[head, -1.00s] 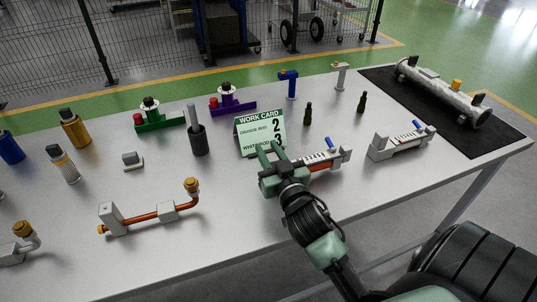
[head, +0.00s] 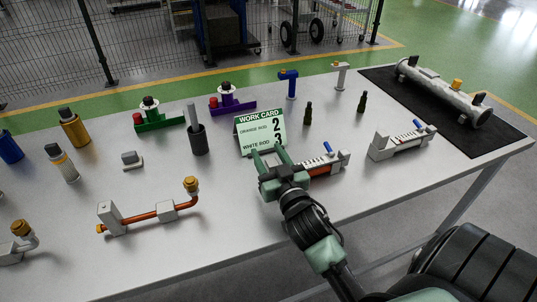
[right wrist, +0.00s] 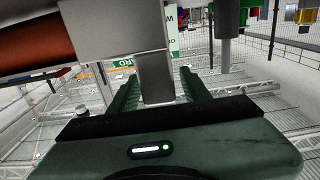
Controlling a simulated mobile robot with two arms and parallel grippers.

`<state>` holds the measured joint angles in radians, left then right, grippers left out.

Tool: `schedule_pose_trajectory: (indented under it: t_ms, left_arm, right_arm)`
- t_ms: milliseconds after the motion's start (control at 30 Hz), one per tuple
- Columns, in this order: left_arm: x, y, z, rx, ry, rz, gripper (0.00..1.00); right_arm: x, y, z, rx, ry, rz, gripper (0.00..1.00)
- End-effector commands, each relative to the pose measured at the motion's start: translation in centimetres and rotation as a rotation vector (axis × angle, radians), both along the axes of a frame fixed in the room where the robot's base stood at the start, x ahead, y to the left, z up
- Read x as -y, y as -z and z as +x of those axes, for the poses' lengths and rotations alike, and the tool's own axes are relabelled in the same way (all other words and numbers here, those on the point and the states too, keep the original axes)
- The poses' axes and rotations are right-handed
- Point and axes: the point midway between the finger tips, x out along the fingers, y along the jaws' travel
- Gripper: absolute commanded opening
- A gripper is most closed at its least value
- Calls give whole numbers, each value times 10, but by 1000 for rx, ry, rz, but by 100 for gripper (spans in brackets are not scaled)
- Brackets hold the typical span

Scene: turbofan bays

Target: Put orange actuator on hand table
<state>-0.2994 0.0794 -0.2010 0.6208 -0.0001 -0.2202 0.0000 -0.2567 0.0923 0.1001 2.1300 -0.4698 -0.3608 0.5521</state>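The orange actuator (head: 322,168) has an orange-red rod, pale end blocks, a scale strip and a blue lever. It lies on the grey hand table (head: 230,226), just right of the work card. My right gripper (head: 270,152) is at its left end with the fingers spread. In the right wrist view, a grey end block (right wrist: 154,75) of the actuator stands between the two green fingers, and the orange rod (right wrist: 40,38) shows at upper left. The gripper hides the actuator's left end in the head view. My left gripper is not in view.
A work card (head: 260,132) stands close behind the gripper. A similar white actuator (head: 402,143) is to the right, near a black mat (head: 500,140) with a pipe on it. A copper pipe assembly (head: 150,214) lies left. The front middle of the table is clear.

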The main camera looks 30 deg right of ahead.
Motion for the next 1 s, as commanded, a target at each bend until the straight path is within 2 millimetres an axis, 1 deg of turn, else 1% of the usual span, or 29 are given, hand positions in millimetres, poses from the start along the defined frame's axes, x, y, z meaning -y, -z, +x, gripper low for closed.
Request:
schedule_pose_trajectory:
  t_ms: [33,267,367,467,500,533,800,900,1000]
  left_arm:
    - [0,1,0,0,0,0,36]
    - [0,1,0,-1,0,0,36]
    - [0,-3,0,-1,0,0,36]
    - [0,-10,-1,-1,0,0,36]
    - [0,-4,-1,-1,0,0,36]
    - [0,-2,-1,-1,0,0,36]
    - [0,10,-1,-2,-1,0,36]
    - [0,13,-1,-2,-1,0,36]
    - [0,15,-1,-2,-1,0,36]
  right_arm:
    - [-1,6,-1,-12,0,4,49]
    - [-1,8,-1,-16,0,6,49]
    - [-1,3,-1,-17,0,6,49]
    - [-1,-8,-2,-16,0,7,49]
    - [-3,-2,-11,-17,0,9,49]
    - [-5,-1,-17,-17,0,9,49]
    - [-18,-3,-77,-12,1,8,49]
    - [-22,-5,-94,-12,2,6,49]
    - [-25,-6,-105,-10,1,5,49]
